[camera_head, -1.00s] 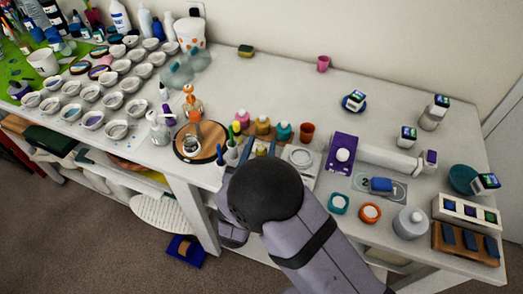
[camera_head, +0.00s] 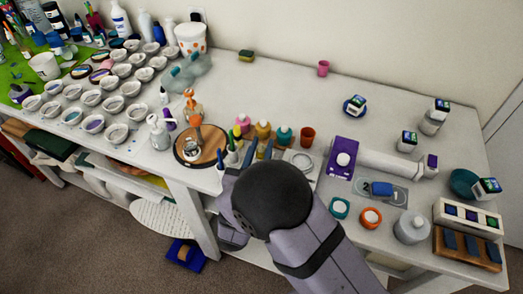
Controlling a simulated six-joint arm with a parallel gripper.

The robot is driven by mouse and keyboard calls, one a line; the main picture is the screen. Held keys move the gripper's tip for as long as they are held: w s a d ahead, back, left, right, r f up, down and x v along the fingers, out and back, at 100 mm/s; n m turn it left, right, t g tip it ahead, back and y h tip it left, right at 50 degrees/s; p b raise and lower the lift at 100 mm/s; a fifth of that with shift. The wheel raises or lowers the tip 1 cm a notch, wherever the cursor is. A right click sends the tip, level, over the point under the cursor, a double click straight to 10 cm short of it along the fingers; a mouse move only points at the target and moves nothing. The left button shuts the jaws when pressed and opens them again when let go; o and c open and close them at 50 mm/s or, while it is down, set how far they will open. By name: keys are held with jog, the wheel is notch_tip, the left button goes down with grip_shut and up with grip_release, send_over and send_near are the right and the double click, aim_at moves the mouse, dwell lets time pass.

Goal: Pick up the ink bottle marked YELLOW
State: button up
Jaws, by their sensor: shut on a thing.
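A yellow-orange bottle (camera_head: 263,130) stands in a short row between a pink-capped bottle (camera_head: 243,122) and a teal bottle (camera_head: 284,135), near the table's front edge. Any lettering on them is too small to read. My gripper (camera_head: 260,146) reaches in from the front, its two narrow blue-grey fingers on either side of the yellow bottle's near side. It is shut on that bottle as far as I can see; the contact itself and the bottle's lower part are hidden. The bottle looks upright, and I cannot tell whether it is off the table.
A brown cup (camera_head: 307,136) stands right of the teal bottle. A round wooden board (camera_head: 215,141) with an orange-topped bottle is to the left, with pens between. A purple box (camera_head: 341,157) is to the right.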

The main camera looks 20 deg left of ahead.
aim_at(262, 145)
jog(key=shift+r+b, duration=0.4)
jog(key=shift+r, duration=3.9)
